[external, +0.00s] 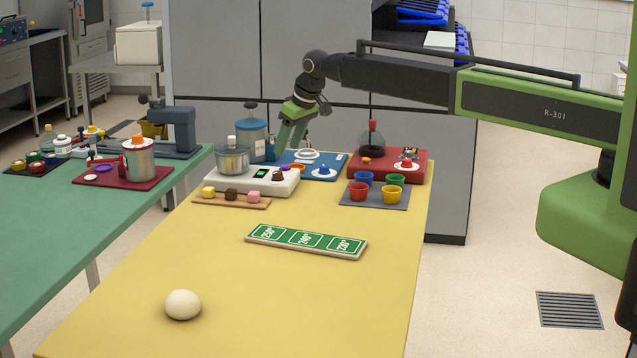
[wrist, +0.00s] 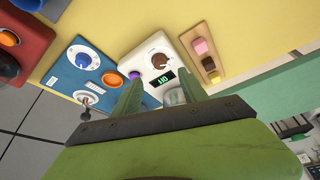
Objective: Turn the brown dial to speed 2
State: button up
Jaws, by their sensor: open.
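The brown dial (wrist: 159,61) sits on a white machine (wrist: 143,53), beside a small dark display (wrist: 162,79) with green characters that I cannot read surely. In the external view the brown dial (external: 278,175) is on the front right of the white machine (external: 255,187). A steel bowl (external: 232,158) stands on the machine's left part. My gripper (external: 288,147) is open and empty, pointing down above and behind the machine. In the wrist view the dial lies beyond the tips of my gripper (wrist: 160,88), not between them.
A blue panel (external: 325,163) with a blue-and-white dial is right of the machine, then a red unit (external: 398,160). A blue canister (external: 252,140) stands behind. A wooden board (external: 232,201) with small blocks lies in front.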

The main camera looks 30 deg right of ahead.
aim_at(278, 172)
jog(key=b+x, duration=0.6)
jog(key=x, duration=0.2)
jog(key=shift+w+f, duration=0.2)
jog(key=shift+f, duration=0.15)
jog(key=shift+r, duration=0.1)
grip_shut()
